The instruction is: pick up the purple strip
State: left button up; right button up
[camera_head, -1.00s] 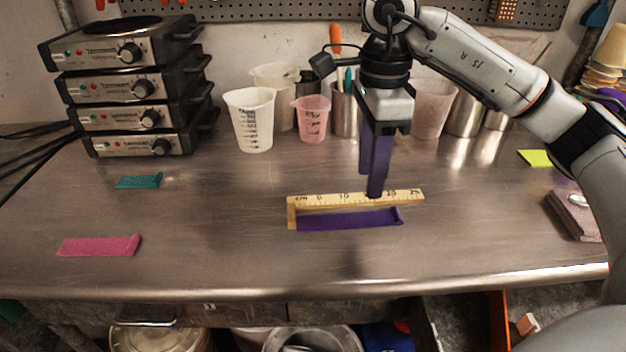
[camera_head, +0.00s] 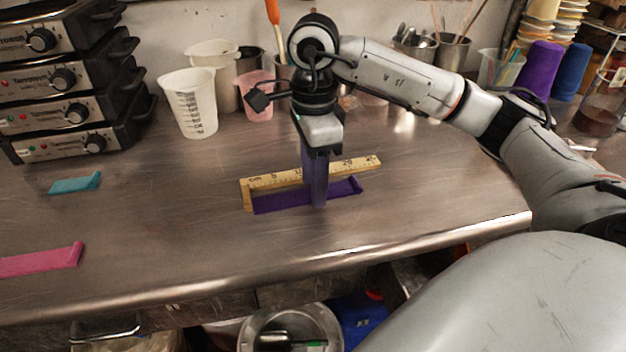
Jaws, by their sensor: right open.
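The purple strip (camera_head: 282,202) lies flat on the steel table, with its right end slightly raised. A wooden ruler (camera_head: 272,180) lies along its far side, and a short wooden piece shows at its left end. My right gripper (camera_head: 318,204) points down over the strip, right of its middle, and its fingers hide part of the strip and ruler. The gripper is open. I cannot tell whether the fingertips touch the strip. My left gripper is not in view.
A teal strip (camera_head: 75,184) and a pink strip (camera_head: 40,261) lie at the left. Stacked hot plates (camera_head: 60,80) stand at the back left. A measuring cup (camera_head: 190,103) and a pink cup (camera_head: 257,95) stand behind the ruler. The table between the strip and the front edge is clear.

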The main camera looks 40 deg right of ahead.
jog(key=c, duration=0.9)
